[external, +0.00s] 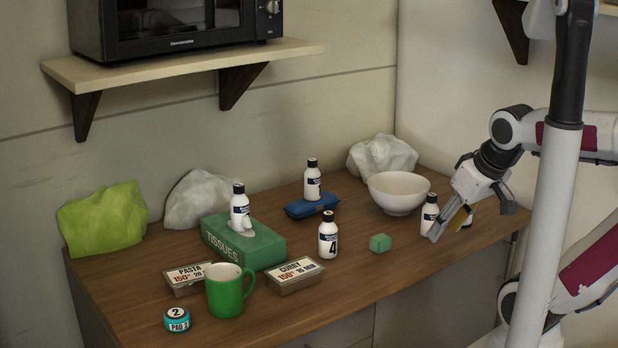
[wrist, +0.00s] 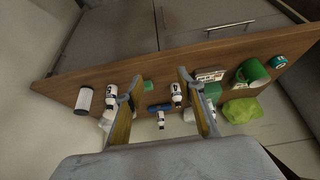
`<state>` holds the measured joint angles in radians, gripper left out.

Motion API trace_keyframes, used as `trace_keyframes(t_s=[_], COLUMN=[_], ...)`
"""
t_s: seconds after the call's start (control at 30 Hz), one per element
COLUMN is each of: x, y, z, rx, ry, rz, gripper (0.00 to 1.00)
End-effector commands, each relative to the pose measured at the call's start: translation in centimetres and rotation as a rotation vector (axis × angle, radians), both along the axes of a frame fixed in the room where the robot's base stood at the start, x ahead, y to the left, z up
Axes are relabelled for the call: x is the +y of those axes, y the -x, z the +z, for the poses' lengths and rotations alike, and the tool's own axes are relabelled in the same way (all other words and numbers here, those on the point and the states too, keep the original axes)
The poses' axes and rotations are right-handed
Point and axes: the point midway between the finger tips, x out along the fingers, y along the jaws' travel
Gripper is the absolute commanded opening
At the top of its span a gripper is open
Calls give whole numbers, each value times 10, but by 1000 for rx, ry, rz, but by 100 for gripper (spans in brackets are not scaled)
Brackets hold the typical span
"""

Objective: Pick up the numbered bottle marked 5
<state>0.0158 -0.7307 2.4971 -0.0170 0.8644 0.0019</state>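The bottle marked 4 (external: 328,240) stands mid-counter. One bottle (external: 312,182) stands on a blue case, another (external: 239,208) on the tissue box; I cannot read a 5 on either. In the wrist view my gripper (wrist: 159,77) is open and empty, fingers wide apart. A bottle (wrist: 111,91) shows just outside the left finger; another (wrist: 176,92) is near the right finger.
A green cube (external: 380,243) and white bowl (external: 398,193) are near the right bottle. A white cylinder (wrist: 84,99) shows in the wrist view.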

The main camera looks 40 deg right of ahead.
Motion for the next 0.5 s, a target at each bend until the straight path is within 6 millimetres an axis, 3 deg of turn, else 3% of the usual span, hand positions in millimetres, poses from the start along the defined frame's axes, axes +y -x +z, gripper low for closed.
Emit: trace_keyframes(t_s=[0.17,0.5], x=[-23,-92], y=[-28,-103], z=[3,12], rx=[-46,-186], ry=[49,193], rz=[-39,-103], gripper=[38,38])
